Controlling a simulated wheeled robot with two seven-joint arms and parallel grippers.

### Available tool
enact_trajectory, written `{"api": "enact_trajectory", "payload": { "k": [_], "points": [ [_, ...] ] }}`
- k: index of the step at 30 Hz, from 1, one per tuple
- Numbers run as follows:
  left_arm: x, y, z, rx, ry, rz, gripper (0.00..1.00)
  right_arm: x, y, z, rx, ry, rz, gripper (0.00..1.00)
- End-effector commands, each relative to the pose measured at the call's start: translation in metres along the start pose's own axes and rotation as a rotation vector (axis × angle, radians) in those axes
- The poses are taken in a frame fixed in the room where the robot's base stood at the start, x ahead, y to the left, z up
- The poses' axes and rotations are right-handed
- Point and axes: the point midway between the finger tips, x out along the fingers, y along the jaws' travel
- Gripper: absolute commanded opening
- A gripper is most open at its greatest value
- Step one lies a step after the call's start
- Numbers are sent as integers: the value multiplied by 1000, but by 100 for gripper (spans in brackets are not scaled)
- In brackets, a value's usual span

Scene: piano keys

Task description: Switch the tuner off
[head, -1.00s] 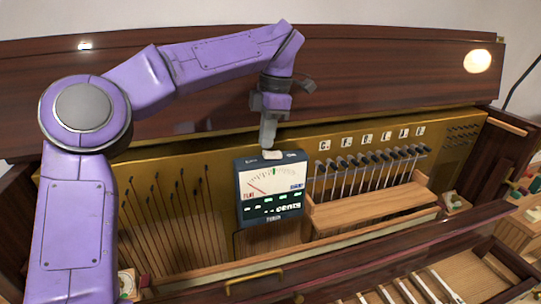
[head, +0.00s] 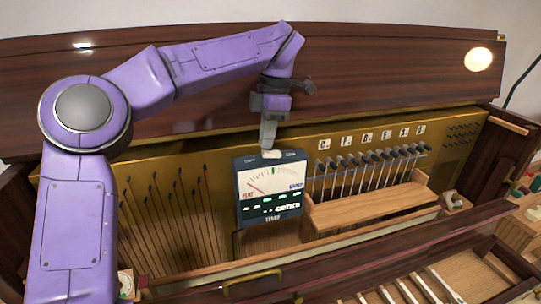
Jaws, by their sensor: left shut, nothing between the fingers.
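The tuner (head: 268,208) is a dark box with a white dial, a needle and lit green marks on its front. It stands against the brass panel inside the piano. A pale switch (head: 271,154) sits on its top face. My left gripper (head: 268,145) is shut and empty, pointing down with its tips at or just above the switch. I cannot tell whether they touch. The tips hide part of the tuner's top rear edge. My right gripper is not in view.
A row of hammers (head: 370,168) with a wooden rail stands right of the tuner, under lettered tags. Strings (head: 165,220) run down the brass panel on the left. The front wooden rail (head: 340,255) and white keys (head: 430,285) are nearer.

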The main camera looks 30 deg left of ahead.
Motion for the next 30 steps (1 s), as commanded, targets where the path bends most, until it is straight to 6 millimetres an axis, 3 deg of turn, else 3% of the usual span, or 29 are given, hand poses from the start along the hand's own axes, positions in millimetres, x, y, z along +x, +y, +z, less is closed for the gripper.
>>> {"api": "enact_trajectory", "payload": {
  "k": [30],
  "points": [
    [14,0,2,0,1,-1,0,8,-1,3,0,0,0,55]
  ]
}}
